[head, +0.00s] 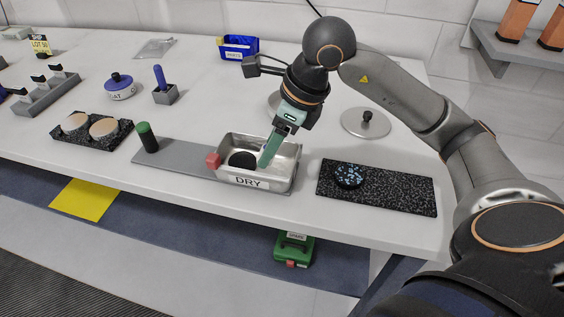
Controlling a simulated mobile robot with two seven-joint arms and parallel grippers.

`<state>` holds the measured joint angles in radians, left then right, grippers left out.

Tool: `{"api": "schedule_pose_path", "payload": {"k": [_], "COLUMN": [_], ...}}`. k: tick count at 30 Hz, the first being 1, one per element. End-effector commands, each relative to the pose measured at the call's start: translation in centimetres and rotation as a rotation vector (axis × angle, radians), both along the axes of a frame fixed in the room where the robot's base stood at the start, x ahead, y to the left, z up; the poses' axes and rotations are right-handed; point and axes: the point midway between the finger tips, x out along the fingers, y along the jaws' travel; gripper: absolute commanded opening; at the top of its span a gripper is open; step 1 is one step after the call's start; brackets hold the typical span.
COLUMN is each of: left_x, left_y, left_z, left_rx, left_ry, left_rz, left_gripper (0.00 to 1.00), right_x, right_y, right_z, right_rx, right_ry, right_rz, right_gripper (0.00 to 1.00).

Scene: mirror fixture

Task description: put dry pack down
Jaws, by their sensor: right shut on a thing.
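My right gripper (287,127) comes down from above the steel tray labelled DRY (289,181). It is shut on a long flat green piece (270,149), which slants down to the left. The lower end of the green piece is inside the tray outline; I cannot tell whether it touches the tray bottom. A black round disc (242,160) lies in the tray, left of the green piece. I cannot tell which of these is the dry pack. My left gripper is not in view.
A green-topped black cylinder (147,138) stands on the grey strip (180,158) left of the tray. A speckled black mat (400,190) with a dark patterned disc (349,176) lies to the right. A round lid (366,123) and blue bin (238,47) are behind.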

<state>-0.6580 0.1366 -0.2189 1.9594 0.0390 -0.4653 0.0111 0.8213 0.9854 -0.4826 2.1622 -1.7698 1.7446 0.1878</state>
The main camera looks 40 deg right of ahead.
Motion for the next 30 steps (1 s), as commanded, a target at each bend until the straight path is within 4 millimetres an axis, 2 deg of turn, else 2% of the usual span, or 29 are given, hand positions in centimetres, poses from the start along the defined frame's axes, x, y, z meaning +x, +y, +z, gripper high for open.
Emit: {"api": "schedule_pose_path", "payload": {"k": [1, 3, 11, 18, 29, 30], "left_x": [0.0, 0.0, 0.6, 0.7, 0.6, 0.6], "left_y": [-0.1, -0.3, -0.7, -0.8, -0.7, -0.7], "left_z": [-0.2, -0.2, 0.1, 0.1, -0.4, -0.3], "left_rx": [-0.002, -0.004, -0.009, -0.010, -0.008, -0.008], "left_ry": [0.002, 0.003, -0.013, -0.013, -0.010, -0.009], "left_rz": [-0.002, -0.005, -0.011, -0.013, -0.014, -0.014], "left_gripper": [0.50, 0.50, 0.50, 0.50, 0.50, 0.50], "right_x": [0.0, 0.1, 0.2, 0.2, 0.3, 0.3], "right_y": [-0.8, -1.4, -2.9, -2.7, -2.7, -2.7], "right_z": [-1.1, -1.8, -3.5, -6.2, -6.6, -6.6], "right_rx": [-0.002, -0.002, -0.002, 0.000, 0.000, 0.000], "right_ry": [0.005, 0.003, 0.002, 0.001, -0.002, -0.002], "right_rz": [-0.005, -0.003, -0.002, 0.000, 0.001, 0.001], "right_gripper": [0.07, 0.07, 0.07, 0.07, 0.07, 0.60]}}
